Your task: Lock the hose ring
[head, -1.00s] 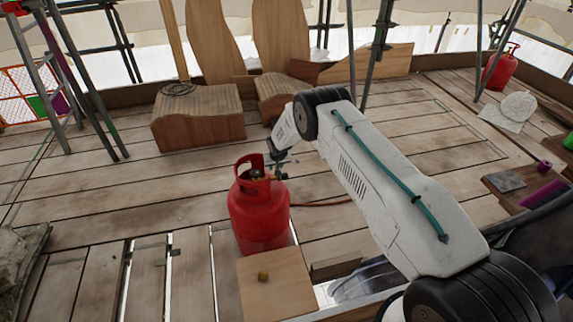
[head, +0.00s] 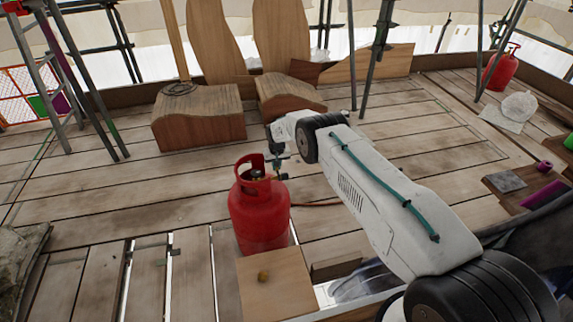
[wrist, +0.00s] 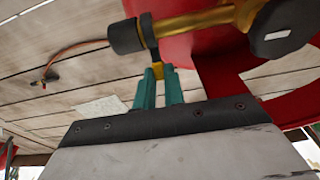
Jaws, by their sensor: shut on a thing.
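A red gas cylinder (head: 258,218) stands upright on the planks in the head view. Its red body (wrist: 200,50) also fills the upper right of the wrist view. A brass valve (wrist: 193,23) runs left from a dark knob (wrist: 278,28) to the black hose ring (wrist: 127,36). A dark lever with a yellow tip (wrist: 156,66) hangs from the ring. My gripper (wrist: 158,75) has teal fingers, shut on the lever tip just below the ring. In the head view, my gripper (head: 279,170) is small beside the valve, so the grip is unclear there.
A reddish hose (wrist: 72,52) runs left from the ring. Wooden blocks (head: 198,120) and scaffold poles stand behind. Planks left of the cylinder are mostly clear.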

